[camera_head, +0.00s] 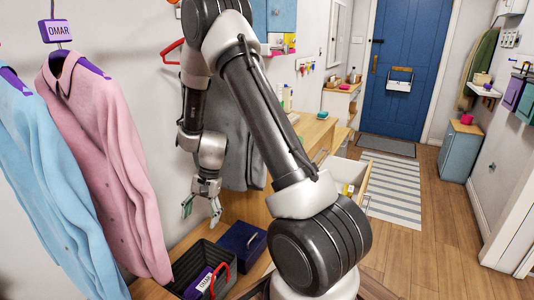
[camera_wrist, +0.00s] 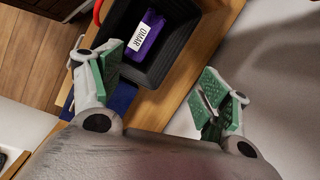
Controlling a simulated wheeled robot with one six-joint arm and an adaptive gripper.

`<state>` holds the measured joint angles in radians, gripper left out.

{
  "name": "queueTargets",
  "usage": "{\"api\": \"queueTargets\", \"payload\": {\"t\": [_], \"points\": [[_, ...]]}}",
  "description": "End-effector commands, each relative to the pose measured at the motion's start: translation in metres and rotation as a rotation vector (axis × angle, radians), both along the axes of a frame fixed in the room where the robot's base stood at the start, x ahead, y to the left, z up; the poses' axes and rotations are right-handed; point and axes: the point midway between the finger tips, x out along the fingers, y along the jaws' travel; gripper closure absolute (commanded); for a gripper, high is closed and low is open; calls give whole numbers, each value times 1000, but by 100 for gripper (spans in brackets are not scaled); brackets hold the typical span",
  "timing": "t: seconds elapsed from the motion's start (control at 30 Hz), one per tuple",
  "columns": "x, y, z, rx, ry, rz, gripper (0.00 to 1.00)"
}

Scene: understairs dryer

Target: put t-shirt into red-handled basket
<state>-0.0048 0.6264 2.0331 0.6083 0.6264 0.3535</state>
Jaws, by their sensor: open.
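The black basket (camera_head: 184,262) with a red handle (camera_head: 218,281) stands on a wooden surface at the lower left. My gripper (camera_head: 202,210) is open above the basket, pointing down. In the wrist view my gripper's green-padded fingers (camera_wrist: 160,88) are apart, with nothing seen between them. The basket (camera_wrist: 181,58) lies just beyond them. I cannot make out which garment is the t-shirt.
A pink shirt (camera_head: 105,150) and a light blue shirt (camera_head: 50,185) hang at the left. A grey garment (camera_head: 240,145) hangs behind my arm. A dark blue box (camera_head: 242,239) stands beside the basket. An open drawer (camera_head: 342,173) juts out. Floor is free toward the blue door (camera_head: 405,65).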

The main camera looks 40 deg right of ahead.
Motion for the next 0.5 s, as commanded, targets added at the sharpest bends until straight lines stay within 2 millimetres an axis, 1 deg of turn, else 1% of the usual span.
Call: {"api": "queueTargets", "payload": {"t": [0.03,0.07,0.1,0.17,0.2,0.27,0.3,0.37,0.4,0.47,0.5], "points": [[-3,-3,36,-5,-49,52,24],[-7,-6,54,-12,-73,86,24],[-13,-9,78,-20,-105,133,24],[-24,-14,112,-38,-154,198,24],[-34,-18,134,-51,-185,243,24],[-49,-24,164,-75,-231,309,24],[-61,-28,182,-92,-260,350,24],[-79,-35,207,-122,-302,411,24],[-93,-39,222,-144,-328,450,24],[-113,-46,243,-179,-369,507,24],[-128,-51,255,-206,-394,545,24]]}}
